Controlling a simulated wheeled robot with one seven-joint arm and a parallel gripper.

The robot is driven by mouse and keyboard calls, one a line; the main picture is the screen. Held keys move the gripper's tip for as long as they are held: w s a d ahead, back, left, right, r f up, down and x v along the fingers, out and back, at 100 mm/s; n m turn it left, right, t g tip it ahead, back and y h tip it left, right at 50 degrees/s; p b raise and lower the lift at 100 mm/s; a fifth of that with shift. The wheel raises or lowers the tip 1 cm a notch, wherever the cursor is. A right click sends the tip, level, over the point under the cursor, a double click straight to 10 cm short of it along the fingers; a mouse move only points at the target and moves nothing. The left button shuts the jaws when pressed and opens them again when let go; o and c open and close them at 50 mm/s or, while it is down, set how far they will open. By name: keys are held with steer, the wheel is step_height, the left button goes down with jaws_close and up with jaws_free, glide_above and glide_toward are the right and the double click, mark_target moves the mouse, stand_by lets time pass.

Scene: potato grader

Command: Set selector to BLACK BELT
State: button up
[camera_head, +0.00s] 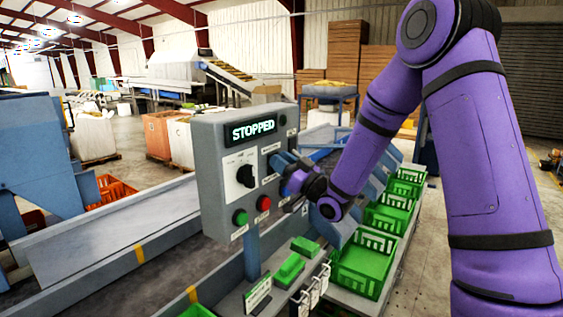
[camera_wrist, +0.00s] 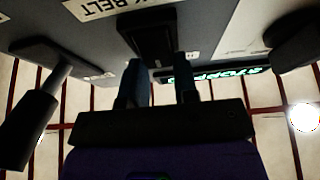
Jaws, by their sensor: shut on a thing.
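A grey control panel (camera_head: 212,150) carries a lit STOPPED display (camera_head: 251,130). My gripper (camera_head: 285,163) is at the right part of its face. In the wrist view my two fingers (camera_wrist: 160,85) are shut on a black handle (camera_wrist: 148,36) on the panel, which I take for the selector. A white label (camera_wrist: 118,5) beside the handle ends in "K BELT"; its start is cut off. In the head view my gripper hides this handle, so I cannot tell its setting there.
A large black knob (camera_head: 245,175), a green button (camera_head: 240,217) and a red button (camera_head: 264,203) sit close left of my gripper. A black lever (camera_wrist: 30,125) sticks out in the wrist view. Green crates (camera_head: 362,262) stand below at the right.

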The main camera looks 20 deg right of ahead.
steer(key=o, duration=0.9)
steer(key=v, duration=1.1)
steer(key=shift+w+a+r, duration=0.1)
steer(key=s+d+r+m+g+h, duration=0.1)
steer(key=s+r+m+g+h, duration=0.1)
steer(key=r+g+h, duration=0.3)
steer(key=s+d+r+m+h, duration=0.1)
steer(key=s+d+r+h, duration=0.15)
steer(key=h, duration=0.55)
steer(key=s+a+r+m+g, duration=0.1)
steer(key=s+g, duration=0.1)
steer(key=s, duration=0.6)
steer(key=s+r+m+g, duration=0.1)
steer(key=s+g, duration=0.2)
steer(key=s, duration=0.5)
steer(key=s+a+m+g, duration=0.1)
steer(key=s+m+g, duration=0.1)
steer(key=s, duration=0.6)
steer(key=shift+s+a+r+g+h, duration=0.3)
steer(key=shift+s+a+r+g, duration=0.1)
steer(key=shift+g, duration=0.3)
